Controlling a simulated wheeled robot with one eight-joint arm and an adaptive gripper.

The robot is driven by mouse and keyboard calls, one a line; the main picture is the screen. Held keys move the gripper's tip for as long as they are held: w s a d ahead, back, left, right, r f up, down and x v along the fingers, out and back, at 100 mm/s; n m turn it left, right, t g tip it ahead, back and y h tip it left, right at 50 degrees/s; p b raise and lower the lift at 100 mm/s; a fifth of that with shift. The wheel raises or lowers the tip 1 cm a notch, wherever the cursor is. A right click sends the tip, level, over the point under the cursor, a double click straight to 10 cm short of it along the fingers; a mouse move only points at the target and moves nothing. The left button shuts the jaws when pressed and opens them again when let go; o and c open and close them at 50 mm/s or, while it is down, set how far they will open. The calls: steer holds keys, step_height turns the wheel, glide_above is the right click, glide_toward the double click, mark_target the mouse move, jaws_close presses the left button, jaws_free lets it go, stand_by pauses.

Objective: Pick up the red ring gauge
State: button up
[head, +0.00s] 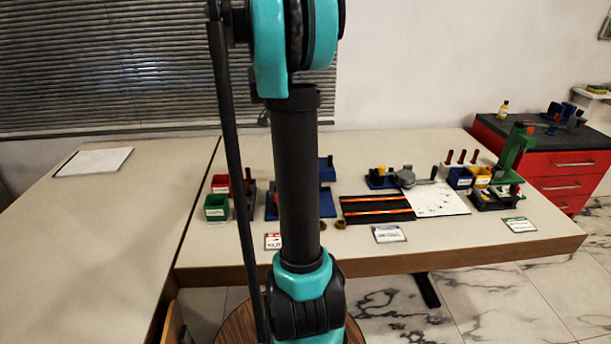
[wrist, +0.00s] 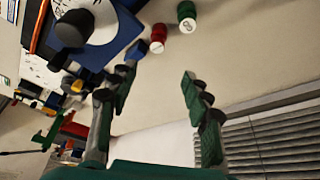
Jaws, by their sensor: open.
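A small red round piece with a pale end face (wrist: 157,36), which looks like the red ring gauge, is on the pale tabletop in the wrist view. A similar green piece (wrist: 187,14) is just up and right of it. My gripper (wrist: 157,78) is open and empty, its two fingers spread wide. The red piece appears beyond the fingertips, apart from them, nearer the left finger. In the head view I cannot make out the red piece; my arm covers the middle of the bench. My gripper is not visible there.
The bench (head: 370,262) carries a green bin (head: 216,207), a black mat with orange stripes (head: 377,209), a white sheet (head: 437,200) and a green stand (head: 514,148). In the wrist view a blue block (wrist: 124,30) is left of the red piece. The left tabletop (head: 100,230) is mostly clear.

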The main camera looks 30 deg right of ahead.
steer(key=x, duration=1.4)
steer(key=shift+s+d+f, duration=0.25)
steer(key=shift+d, duration=0.2)
steer(key=shift+d+f, duration=0.2)
steer(key=shift+f, duration=0.45)
jaws_close()
